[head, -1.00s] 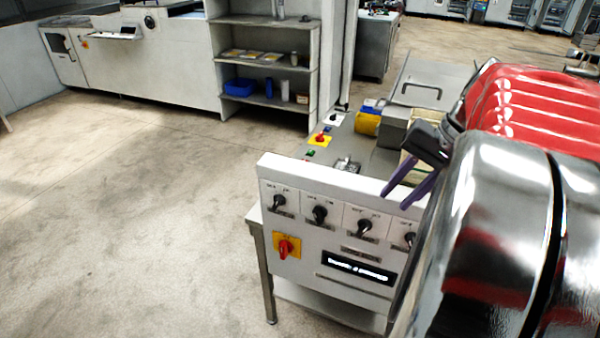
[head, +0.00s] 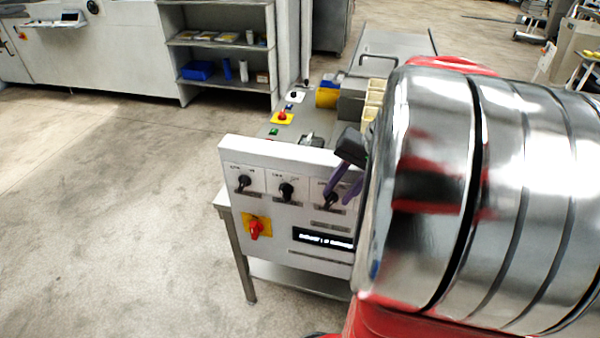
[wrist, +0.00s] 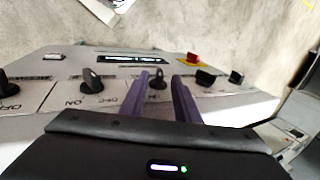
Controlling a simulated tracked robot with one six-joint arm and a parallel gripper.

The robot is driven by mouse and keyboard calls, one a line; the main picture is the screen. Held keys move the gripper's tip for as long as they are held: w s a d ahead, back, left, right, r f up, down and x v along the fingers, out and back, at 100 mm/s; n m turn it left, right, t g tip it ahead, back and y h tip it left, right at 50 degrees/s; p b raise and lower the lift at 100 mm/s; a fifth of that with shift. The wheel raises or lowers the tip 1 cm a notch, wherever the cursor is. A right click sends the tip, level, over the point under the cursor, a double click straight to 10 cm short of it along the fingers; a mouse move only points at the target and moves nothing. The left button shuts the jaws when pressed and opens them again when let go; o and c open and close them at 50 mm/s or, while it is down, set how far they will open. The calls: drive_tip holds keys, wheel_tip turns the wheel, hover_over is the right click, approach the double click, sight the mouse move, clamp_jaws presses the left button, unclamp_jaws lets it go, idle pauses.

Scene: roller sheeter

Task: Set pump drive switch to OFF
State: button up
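A white control panel (head: 285,165) carries a row of black rotary knobs with small labels. In the head view the left knob (head: 244,183), the second knob (head: 287,191) and the third knob (head: 331,200) show. I cannot read which one is the pump drive switch. My gripper (head: 335,200), with purple fingers, is in front of the third knob. In the wrist view my gripper (wrist: 160,75) is open, and a black knob (wrist: 157,84) shows between its fingers. Contact cannot be told. ON and OFF lettering shows beside a knob (wrist: 92,80) to the left.
A red switch on a yellow plate (head: 256,228) and a dark display (head: 323,238) sit lower on the panel. Behind it are a red button on yellow (head: 282,117) and bins. A shelf (head: 222,90) stands behind. The floor at left is clear. My arm hides the panel's right side.

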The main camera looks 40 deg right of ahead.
sight(333, 199)
drive_tip(key=shift+x, duration=2.05)
clamp_jaws()
